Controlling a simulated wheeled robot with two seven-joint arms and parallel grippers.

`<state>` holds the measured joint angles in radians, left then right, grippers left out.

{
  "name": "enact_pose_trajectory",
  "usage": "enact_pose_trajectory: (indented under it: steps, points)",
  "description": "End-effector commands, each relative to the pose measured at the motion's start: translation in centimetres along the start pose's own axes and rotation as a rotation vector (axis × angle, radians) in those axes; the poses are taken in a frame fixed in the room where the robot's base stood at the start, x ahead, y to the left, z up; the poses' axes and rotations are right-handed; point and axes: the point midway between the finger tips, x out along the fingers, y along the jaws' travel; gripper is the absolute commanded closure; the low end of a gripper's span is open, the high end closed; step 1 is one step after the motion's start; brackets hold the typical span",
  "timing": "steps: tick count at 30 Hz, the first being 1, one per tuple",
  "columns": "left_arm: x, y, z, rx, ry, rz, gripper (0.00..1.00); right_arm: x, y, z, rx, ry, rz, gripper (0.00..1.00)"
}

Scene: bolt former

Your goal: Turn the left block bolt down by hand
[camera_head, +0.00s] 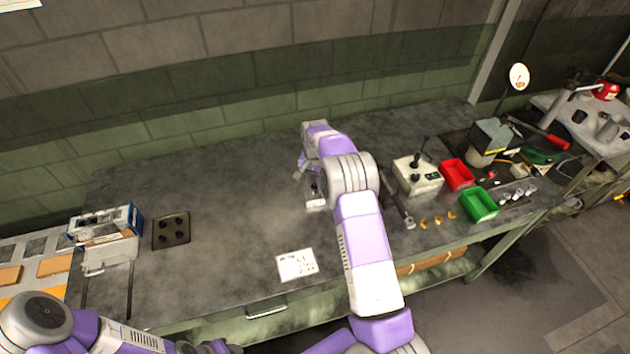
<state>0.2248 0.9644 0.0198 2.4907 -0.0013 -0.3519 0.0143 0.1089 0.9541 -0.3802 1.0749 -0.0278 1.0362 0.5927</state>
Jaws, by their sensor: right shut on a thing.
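My right arm reaches over the middle of the bench (225,245), and its gripper (304,176) is low over the bench top. A small light block (316,204) with a dark part shows just below the gripper. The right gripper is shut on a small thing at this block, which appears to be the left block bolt. The bolt itself is mostly hidden by my wrist and fingers, so its height and tilt cannot be told. My left arm lies along the bottom left edge, and its gripper does not show.
A printed sheet (296,264) lies at the bench front. A dark plate (171,231) and blue-white box (105,224) stand left. Right of my arm are a control box (417,175), red bin (457,174), green bin (478,204), wrench-like tool (400,212) and small brass pieces (438,219).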

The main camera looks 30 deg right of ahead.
Motion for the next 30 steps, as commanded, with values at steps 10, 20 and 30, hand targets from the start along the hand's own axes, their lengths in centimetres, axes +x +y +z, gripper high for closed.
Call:
enact_pose_trajectory:
  steps: [10,20,30]
  points:
    - [-0.13,0.05,0.01,0.0,0.0,0.0,0.57,-0.25,-0.02,-0.18,0.146,0.007,-0.004,1.0]
    - [-0.15,0.05,0.01,0.0,0.0,0.0,0.57,-0.27,-0.02,-0.2,0.174,0.007,-0.005,1.0]
    - [-0.14,0.06,0.01,0.0,0.0,0.0,0.57,-0.27,-0.01,-0.21,0.173,0.007,-0.005,0.59]
